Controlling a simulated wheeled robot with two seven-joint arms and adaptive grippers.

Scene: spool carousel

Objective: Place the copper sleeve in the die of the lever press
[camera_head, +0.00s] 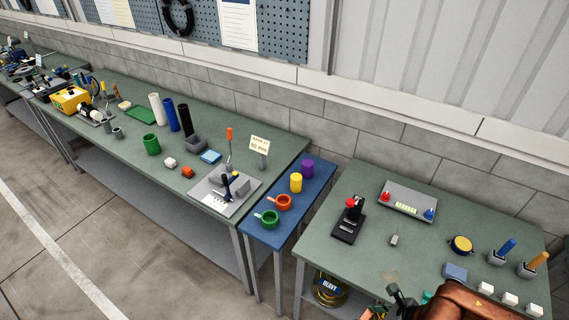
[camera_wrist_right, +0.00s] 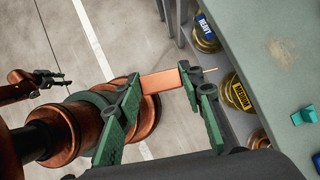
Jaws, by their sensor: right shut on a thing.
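My right gripper (camera_wrist_right: 160,82) is shut on a short copper-coloured piece (camera_wrist_right: 160,82), seemingly the copper sleeve, which spans the gap between its green fingers. In the head view this gripper (camera_head: 388,302) is at the bottom edge, in front of the right bench, and its grasp is mostly cut off. A black device with a red knob (camera_head: 348,220), seemingly the lever press, stands at the left of that bench, up and left of the gripper. Its die is too small to make out. My left gripper (camera_wrist_right: 60,80) appears small at the left of the right wrist view; its opening is unclear.
The right bench (camera_head: 330,245) also bears a grey panel (camera_head: 408,202), a small grey piece (camera_head: 394,240), a yellow-topped round pot (camera_head: 461,245) and several blocks. Its middle is mostly clear. Spools marked heavy (camera_wrist_right: 206,38) and medium (camera_wrist_right: 240,95) sit below the bench top.

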